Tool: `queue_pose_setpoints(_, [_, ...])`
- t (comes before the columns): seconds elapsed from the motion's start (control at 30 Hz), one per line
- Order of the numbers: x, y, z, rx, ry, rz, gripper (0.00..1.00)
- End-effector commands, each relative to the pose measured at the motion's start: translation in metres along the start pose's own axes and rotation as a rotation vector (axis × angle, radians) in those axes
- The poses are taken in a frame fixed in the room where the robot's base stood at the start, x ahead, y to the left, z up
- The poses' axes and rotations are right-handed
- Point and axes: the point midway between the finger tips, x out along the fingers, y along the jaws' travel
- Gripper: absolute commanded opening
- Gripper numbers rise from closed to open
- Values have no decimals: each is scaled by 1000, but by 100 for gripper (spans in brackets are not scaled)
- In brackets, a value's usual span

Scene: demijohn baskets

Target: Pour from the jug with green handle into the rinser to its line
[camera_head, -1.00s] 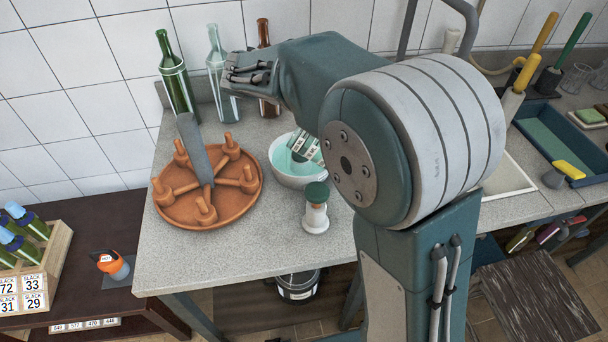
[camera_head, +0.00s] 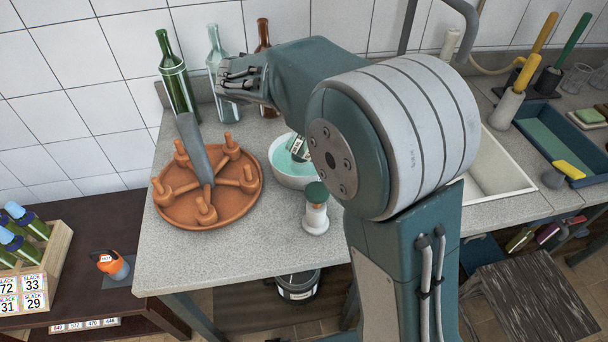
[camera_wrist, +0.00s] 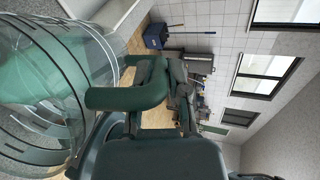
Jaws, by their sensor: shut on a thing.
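In the wrist view my gripper (camera_wrist: 172,95) is shut on the green handle (camera_wrist: 125,95) of a clear jug (camera_wrist: 42,70). In the head view a white bowl (camera_head: 292,182) with pale teal inside, seemingly the rinser, stands on the counter, partly behind my arm. A green-and-white marked piece (camera_head: 299,151) shows above it, possibly part of the jug. I cannot see a stream or the fill line.
A terracotta dish with pegs (camera_head: 180,212) stands left of the bowl. A white container with a green top (camera_head: 316,212) stands in front. Green (camera_head: 177,85), clear (camera_head: 214,45) and brown (camera_head: 263,32) bottles stand behind. A sink (camera_head: 500,170) is at right; the front-left counter is clear.

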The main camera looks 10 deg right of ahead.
Motion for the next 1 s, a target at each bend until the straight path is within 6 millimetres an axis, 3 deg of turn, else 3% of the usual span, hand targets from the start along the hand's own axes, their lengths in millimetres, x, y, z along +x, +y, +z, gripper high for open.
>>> queue_pose_setpoints(0.37, [-2,1,1,-8,1,-23,0])
queue_pose_setpoints(0.63, [11,-9,-5,42,-1,90,0])
queue_pose_setpoints(1.0, [10,-8,-4,40,-1,89,0])
